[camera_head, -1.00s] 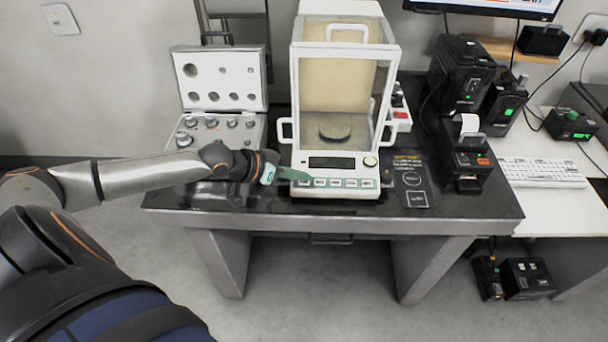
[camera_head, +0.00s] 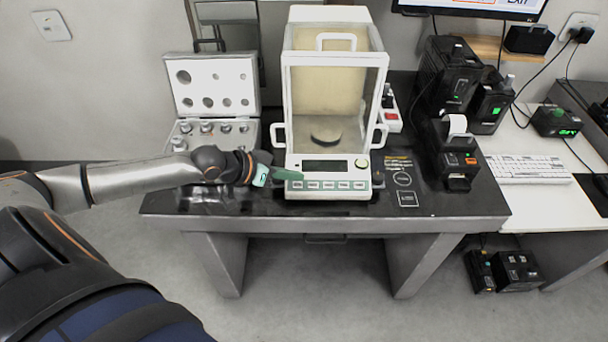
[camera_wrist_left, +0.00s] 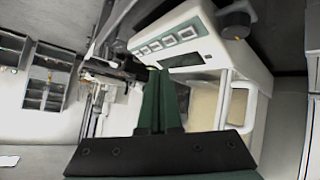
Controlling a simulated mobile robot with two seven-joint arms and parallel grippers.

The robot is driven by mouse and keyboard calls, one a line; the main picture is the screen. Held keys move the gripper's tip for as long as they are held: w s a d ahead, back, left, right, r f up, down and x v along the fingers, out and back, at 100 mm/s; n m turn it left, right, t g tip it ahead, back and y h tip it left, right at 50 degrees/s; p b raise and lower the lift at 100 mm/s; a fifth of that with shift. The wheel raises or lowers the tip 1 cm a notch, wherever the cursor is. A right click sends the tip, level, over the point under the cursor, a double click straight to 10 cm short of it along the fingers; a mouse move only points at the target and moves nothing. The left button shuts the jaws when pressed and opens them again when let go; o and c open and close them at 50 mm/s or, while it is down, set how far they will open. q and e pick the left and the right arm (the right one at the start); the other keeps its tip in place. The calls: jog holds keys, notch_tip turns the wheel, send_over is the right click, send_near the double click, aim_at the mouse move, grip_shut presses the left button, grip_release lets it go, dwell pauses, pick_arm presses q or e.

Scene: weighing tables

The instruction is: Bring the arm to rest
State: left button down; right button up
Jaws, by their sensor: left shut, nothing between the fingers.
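My left arm comes in from the left in the head view. Its gripper (camera_head: 284,173) is just in front of the left end of the balance's button panel. In the left wrist view the two green fingers (camera_wrist_left: 160,100) lie side by side, shut and empty, close to the button panel. The balance (camera_head: 328,192) is a white instrument with a glass draft shield and a round pan inside. Whether the fingertips touch the panel cannot be told. My right gripper does not show.
An open weight case (camera_head: 215,88) with several metal weights stands behind my left forearm. Black printers (camera_head: 455,150) stand right of the balance on the black table (camera_head: 440,212). A keyboard (camera_head: 525,169) lies on the white desk at right. The floor in front is clear.

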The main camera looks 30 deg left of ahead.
pick_arm(q)
jog(key=s+d+f+y, duration=0.2)
jog(key=s+d+f, duration=1.1)
jog(key=s+f, duration=0.3)
jog(key=shift+s+y, duration=0.4)
jog(key=shift+s, duration=0.6)
